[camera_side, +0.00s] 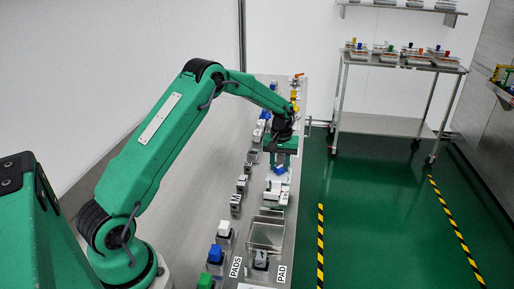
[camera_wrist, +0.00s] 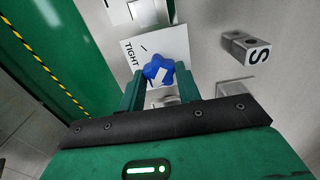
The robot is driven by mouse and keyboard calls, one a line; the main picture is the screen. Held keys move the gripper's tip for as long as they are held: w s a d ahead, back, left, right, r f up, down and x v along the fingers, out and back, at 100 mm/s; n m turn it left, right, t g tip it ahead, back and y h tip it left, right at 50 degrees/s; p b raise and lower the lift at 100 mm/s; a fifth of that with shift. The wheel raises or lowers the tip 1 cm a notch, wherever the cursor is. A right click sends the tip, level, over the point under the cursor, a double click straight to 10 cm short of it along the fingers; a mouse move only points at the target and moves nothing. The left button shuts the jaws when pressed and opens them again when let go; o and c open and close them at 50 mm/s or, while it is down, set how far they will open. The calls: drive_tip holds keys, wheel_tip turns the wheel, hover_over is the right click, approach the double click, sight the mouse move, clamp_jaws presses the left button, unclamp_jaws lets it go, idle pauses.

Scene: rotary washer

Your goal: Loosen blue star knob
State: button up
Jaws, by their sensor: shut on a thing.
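The blue star knob (camera_wrist: 154,66) is near the middle of the wrist view, with a white mark on its face. It also shows as a small blue spot in the side view (camera_side: 279,170). My gripper (camera_wrist: 159,74) is shut on the knob, with one green finger on each side of it. In the side view, my gripper (camera_side: 281,158) points down at the bench line. A white plate (camera_wrist: 134,54) reading "TIGHT" lies by the knob. The knob's underside and stem are mostly hidden.
A small metal block marked "S" (camera_wrist: 245,47) stands to the right of the knob. The long grey bench (camera_side: 205,175) carries several small fixtures and labelled blocks. A clear bin (camera_side: 266,236) sits nearer the camera. A wheeled cart (camera_side: 395,126) stands apart at the back.

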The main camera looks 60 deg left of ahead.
sight(280, 167)
idle(0.4)
drive_tip(key=o, duration=1)
drive_tip(key=shift+c, duration=0.2)
drive_tip(key=shift+r, duration=0.15)
drive_tip(key=shift+r, duration=3.8)
